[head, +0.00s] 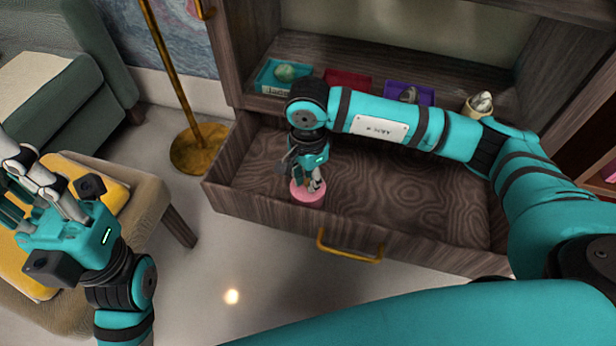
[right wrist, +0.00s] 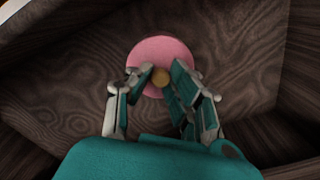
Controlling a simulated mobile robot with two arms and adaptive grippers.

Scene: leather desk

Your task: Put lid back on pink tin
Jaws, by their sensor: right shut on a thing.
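A round pink lid (right wrist: 165,51) with a small golden knob (right wrist: 160,77) shows in the right wrist view, inside a wooden drawer. My right gripper (right wrist: 161,80) is shut on the knob, with a finger on each side. In the head view a pink round thing (head: 305,196) shows under my right gripper (head: 313,184), near the drawer's front left corner. The gripper covers part of it. I cannot tell whether the tin's body is under the lid. My left gripper (head: 22,172) looks open and empty at the left edge, above the yellow-cushioned seat.
The open drawer (head: 420,205) is otherwise bare, with a golden handle (head: 348,250). On the shelf behind stand a teal tray (head: 268,83), a red tray (head: 347,80), a purple tray (head: 424,94) and a small pot (head: 473,108). A brass lamp base (head: 200,150) stands left of the drawer.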

